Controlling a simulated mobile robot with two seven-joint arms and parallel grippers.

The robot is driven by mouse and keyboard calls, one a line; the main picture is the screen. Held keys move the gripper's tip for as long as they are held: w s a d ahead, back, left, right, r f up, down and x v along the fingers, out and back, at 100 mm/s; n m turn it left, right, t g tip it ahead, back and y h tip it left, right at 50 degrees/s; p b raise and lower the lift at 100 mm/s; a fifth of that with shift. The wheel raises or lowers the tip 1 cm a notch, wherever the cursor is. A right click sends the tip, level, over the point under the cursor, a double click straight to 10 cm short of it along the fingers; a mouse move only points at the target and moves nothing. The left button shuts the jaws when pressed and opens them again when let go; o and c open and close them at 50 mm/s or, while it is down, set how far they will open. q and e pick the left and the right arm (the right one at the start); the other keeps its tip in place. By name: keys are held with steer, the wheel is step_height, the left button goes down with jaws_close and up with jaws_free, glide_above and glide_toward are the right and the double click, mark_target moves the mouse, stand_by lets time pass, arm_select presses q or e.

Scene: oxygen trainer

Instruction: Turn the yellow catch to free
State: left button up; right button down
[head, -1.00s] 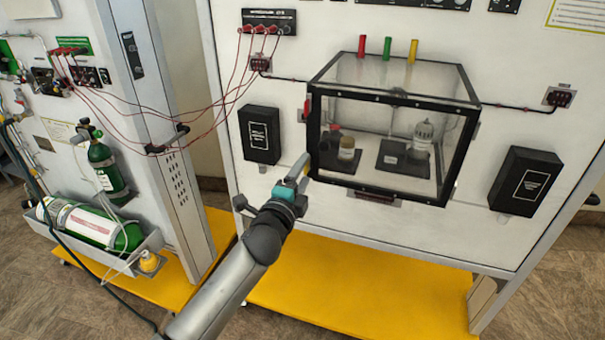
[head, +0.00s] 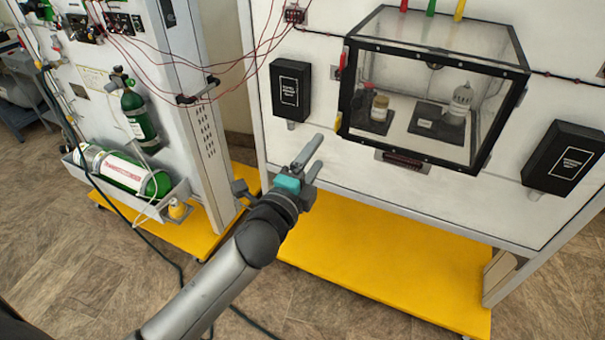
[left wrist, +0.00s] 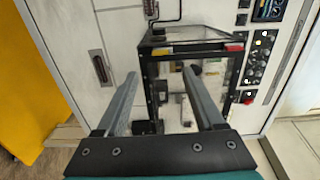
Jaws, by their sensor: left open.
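The yellow catch (head: 323,128) is at the lower left edge of the clear, black-framed box on the white panel. It looks tilted off the frame edge; its exact angle is hard to read. It also shows small near the frame's upper left corner in the left wrist view (left wrist: 160,52). My left gripper (head: 317,152) is open and empty, below and in front of the catch, apart from it. Its two grey fingers (left wrist: 160,100) point toward the box in the left wrist view. My right gripper is not in view.
A red catch (head: 345,56) is at the box's upper left edge. Black holders (head: 290,90) (head: 562,158) flank the box. A yellow base (head: 380,275) runs below the panel.

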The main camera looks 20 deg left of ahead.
arm_select(q)
steer(key=shift+s+a, duration=0.15)
steer(key=shift+s, duration=2.55)
steer(key=s+a+f+n+g+b, duration=0.1)
steer(key=s+f+n+g+b, duration=0.15)
steer(key=f, duration=1.05)
steer(key=s+f+n+g+b, duration=0.2)
steer(key=s+f+g, duration=0.1)
steer(key=f, duration=1)
steer(key=s+a+f+n+g+b, duration=0.1)
steer(key=s+f+n+g+b, duration=0.15)
steer(key=f, duration=0.95)
steer(key=s+f+n+g+b, duration=0.2)
steer(key=s+f+n+g, duration=0.2)
steer(key=s+f, duration=0.8)
steer(key=s+d+f+n+g+b, duration=0.1)
steer(key=s+f+n+g, duration=0.3)
steer(key=s+f, duration=0.9)
steer(key=s+g+b, duration=0.1)
steer(key=s, duration=0.5)
steer(key=shift+d+n+y+b, duration=0.15)
steer(key=shift+n+y+b, duration=0.15)
steer(key=shift+n+b, duration=0.1)
